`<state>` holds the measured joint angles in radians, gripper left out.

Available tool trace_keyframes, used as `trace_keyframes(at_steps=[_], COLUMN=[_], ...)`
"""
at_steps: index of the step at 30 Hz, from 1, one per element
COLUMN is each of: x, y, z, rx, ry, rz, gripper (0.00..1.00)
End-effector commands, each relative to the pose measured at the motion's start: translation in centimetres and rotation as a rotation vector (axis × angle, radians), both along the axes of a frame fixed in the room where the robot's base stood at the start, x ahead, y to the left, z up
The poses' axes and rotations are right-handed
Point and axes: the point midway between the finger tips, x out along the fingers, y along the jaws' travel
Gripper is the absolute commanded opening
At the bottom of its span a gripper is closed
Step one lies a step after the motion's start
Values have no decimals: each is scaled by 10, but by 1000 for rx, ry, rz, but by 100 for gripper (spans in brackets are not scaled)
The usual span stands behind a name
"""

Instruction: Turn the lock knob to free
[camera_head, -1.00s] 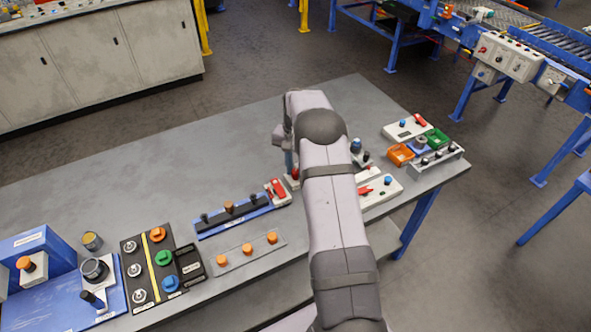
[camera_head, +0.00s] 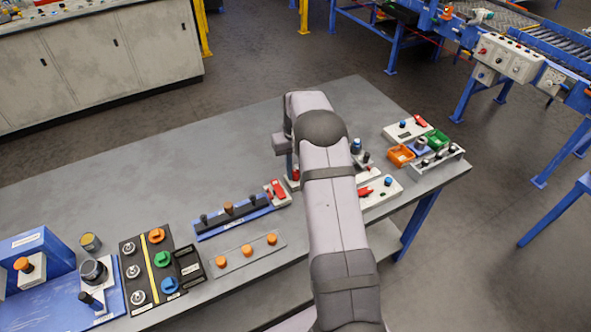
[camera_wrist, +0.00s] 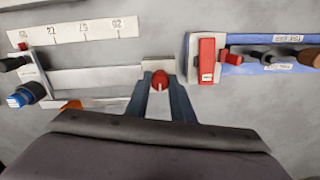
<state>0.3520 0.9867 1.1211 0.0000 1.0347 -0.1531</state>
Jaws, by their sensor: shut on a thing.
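The lock knob (camera_wrist: 159,77) is red with a white line. It sits on a pale block at the end of a light rail (camera_wrist: 96,80) in the wrist view. My gripper (camera_wrist: 160,88) is shut on it, one blue-grey finger on each side. The white line points roughly straight down the wrist picture, toward my palm. In the head view a bit of red shows at the knob (camera_head: 295,174), and my arm hides most of the rail there.
A white scale strip (camera_wrist: 75,31) lies beyond the rail. A black-and-blue knob (camera_wrist: 22,97) is at the left. Right of the lock knob, a red lever (camera_wrist: 207,60) stands on a pale plate, with a blue rack (camera_wrist: 275,55) of handles beyond.

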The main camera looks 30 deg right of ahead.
Motion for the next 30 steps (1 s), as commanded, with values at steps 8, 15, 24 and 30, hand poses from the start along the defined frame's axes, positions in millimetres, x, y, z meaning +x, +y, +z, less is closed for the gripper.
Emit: trace_keyframes(at_steps=[8,15,24,30], x=[1,2,1,1], y=[0,-1,0,0], z=[2,2,1,7], rx=[-2,-2,-1,-2], ry=[-5,-5,-2,-3], rz=[20,19,18,17], gripper=[0,26,40,40])
